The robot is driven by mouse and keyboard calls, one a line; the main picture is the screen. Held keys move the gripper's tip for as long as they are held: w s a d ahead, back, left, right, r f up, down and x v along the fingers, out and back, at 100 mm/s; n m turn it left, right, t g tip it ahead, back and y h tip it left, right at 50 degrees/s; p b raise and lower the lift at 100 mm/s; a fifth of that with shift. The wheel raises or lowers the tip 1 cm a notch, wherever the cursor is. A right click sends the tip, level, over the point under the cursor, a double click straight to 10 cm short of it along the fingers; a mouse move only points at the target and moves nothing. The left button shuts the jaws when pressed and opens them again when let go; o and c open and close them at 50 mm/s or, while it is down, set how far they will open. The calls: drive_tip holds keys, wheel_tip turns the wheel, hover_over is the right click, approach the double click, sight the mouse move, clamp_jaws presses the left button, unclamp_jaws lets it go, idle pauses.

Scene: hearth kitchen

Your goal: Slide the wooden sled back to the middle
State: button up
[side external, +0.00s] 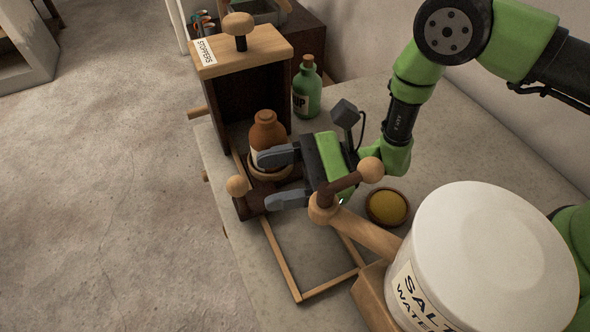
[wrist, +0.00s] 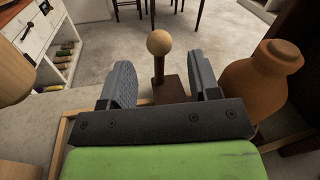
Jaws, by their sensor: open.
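The dark wooden sled (side external: 248,207) sits on a pale wooden rail frame (side external: 281,261), at the end by the stopper box. A post with a round pale knob (side external: 237,186) stands at its outer edge; the knob also shows in the wrist view (wrist: 160,43). A brown bottle (side external: 267,132) stands upright at the sled, partly hidden by my gripper. My gripper (side external: 264,180) is open and empty, its fingers pointing at the knob post. In the wrist view the post lies in line between the fingers, and the bottle (wrist: 258,85) is outside the right finger.
The wooden box labelled stoppers (side external: 242,50) stands behind the sled. A green bottle (side external: 307,90) and a small bowl with a yellow thing (side external: 387,207) are on the counter. A large white salt water tub (side external: 482,260) and a wooden arm with a knob crowd the right. The near rails are clear.

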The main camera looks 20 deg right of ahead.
drive_tip(key=shift+s+d, duration=0.15)
drive_tip(key=shift+d, duration=0.55)
drive_tip(key=shift+s+d, duration=0.15)
drive_tip(key=shift+d, duration=0.55)
drive_tip(key=shift+r, duration=0.1)
